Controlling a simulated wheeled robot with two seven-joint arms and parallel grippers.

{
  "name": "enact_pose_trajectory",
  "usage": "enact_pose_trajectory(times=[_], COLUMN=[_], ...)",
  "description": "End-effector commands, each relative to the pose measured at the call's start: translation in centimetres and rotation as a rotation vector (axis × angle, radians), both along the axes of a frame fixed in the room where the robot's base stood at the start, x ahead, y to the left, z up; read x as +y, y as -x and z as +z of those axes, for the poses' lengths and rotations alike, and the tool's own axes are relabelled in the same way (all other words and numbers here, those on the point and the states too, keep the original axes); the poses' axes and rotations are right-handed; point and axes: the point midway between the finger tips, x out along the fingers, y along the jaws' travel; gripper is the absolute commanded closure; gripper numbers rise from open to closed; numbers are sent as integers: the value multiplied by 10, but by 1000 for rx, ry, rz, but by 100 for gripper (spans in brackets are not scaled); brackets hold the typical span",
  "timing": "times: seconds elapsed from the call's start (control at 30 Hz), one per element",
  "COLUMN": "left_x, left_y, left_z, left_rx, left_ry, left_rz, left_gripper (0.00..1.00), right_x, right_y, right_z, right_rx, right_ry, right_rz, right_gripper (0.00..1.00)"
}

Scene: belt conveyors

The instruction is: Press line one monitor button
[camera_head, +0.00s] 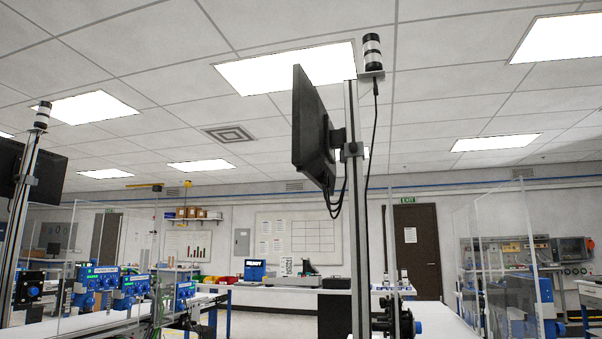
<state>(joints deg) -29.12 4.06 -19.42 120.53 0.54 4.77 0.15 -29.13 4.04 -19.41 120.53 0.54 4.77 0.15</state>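A black monitor (311,130) is mounted on a tall metal post (357,215) in the middle of the view. It is seen nearly edge-on from behind, so its screen face and any button on it are hidden. A second black monitor (44,175) hangs on a post at the left edge. I cannot tell which one belongs to line one. Neither of my grippers shows in this view.
Signal lights top the central post (372,52) and the left post (42,116). Clear panels (108,260) enclose blue machines (128,288) at left. More clear panels (497,255) stand at right. A dark door (418,250) and benches are at the back.

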Motion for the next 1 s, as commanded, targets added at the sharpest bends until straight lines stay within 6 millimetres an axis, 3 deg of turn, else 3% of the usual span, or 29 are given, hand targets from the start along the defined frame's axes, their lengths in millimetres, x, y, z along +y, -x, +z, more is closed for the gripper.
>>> enact_pose_trajectory(times=[0.13,0.3,1.0], left_x=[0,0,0], left_y=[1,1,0], left_z=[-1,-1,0], left_rx=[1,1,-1], left_ry=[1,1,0], left_rz=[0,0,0], left_gripper=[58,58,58], right_x=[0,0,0], right_y=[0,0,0], right_z=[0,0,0], right_rx=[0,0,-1], right_ry=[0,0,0], right_rz=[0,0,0], right_gripper=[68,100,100])
